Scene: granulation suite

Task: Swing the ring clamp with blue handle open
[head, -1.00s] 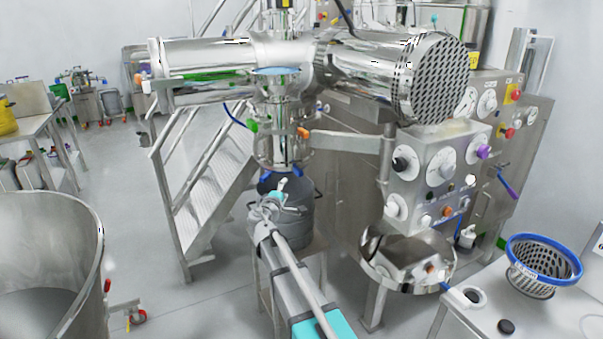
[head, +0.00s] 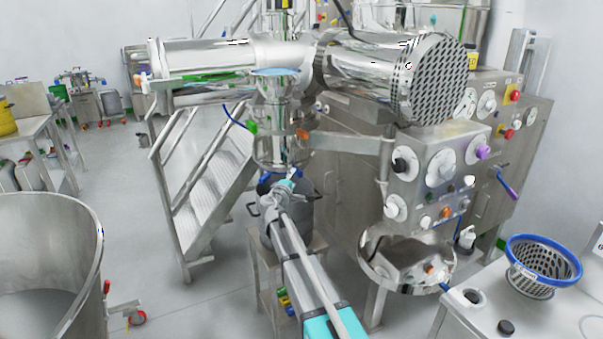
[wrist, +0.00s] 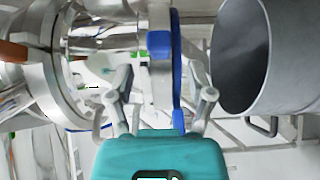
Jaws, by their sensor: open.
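The ring clamp with blue handle (wrist: 160,46) is a steel band around the lower end of the vertical steel column. In the wrist view it lies between the column and the grey pot, beside a thin blue disc (wrist: 176,75). In the head view its blue part (head: 264,187) shows low on the column, partly hidden by my arm. My gripper (wrist: 160,82) is open, with one finger on each side of the clamp band. I cannot tell whether either finger touches it. In the head view my gripper (head: 287,184) is just below the column's end.
The grey pot (head: 305,213) stands on a small steel stand under the column. An orange-handled clamp (head: 302,134) and a green handle (head: 251,127) are higher up. A control box (head: 437,180) is to the right, stairs (head: 205,185) to the left.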

